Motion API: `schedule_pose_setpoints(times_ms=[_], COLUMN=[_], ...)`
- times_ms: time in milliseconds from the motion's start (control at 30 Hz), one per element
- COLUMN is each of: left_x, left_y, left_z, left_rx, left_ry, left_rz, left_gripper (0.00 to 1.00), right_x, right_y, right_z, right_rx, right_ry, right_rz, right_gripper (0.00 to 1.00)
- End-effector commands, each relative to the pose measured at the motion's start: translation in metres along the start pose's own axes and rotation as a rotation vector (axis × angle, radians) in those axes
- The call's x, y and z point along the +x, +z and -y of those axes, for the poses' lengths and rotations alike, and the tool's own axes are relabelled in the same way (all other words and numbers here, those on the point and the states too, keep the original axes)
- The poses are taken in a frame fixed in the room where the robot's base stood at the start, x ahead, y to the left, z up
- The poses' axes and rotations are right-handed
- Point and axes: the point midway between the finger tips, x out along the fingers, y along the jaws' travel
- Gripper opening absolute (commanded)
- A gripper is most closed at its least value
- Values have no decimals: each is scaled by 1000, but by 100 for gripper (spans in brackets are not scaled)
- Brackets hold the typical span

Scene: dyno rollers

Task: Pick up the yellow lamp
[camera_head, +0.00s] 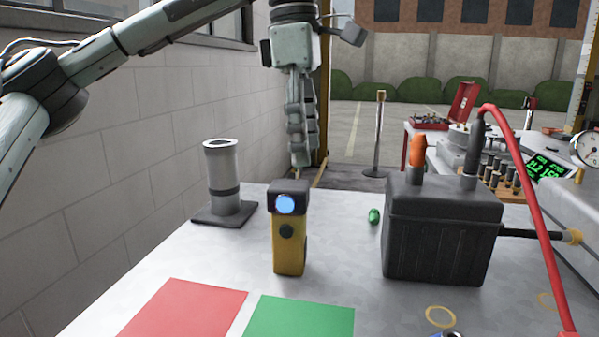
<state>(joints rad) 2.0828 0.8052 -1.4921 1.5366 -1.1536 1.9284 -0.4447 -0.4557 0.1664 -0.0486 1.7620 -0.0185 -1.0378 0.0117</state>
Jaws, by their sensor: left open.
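The yellow lamp (289,252) stands upright on the grey table (170,255). It has a dark head with a round blue lens facing me and a dark round button on its front. My left gripper (303,163) hangs fingers down, above and behind the lamp, apart from it. Its fingers are seen nearly edge-on, with nothing visible between them. My right gripper is not in view.
A grey cylinder on a dark base (223,185) stands left of the lamp. A black battery box (440,240) with a red cable (530,200) stands right. A small green object (374,216) lies between. Red (190,308) and green (300,318) squares lie in front.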

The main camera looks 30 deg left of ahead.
Motion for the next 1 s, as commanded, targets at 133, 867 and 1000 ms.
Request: schedule_pose_setpoints(times_ms=[133,867,1000], left_x=[-4,71,71], left_y=[-26,-36,-36], left_z=[2,4,4], left_rx=[-48,-47,-47], left_ry=[5,4,4], left_rz=[-97,-99,-99], left_gripper=[69,69,69], right_x=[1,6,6], right_y=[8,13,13], right_z=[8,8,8], right_rx=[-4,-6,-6], right_ry=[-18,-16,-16], right_rz=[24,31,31], right_gripper=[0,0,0])
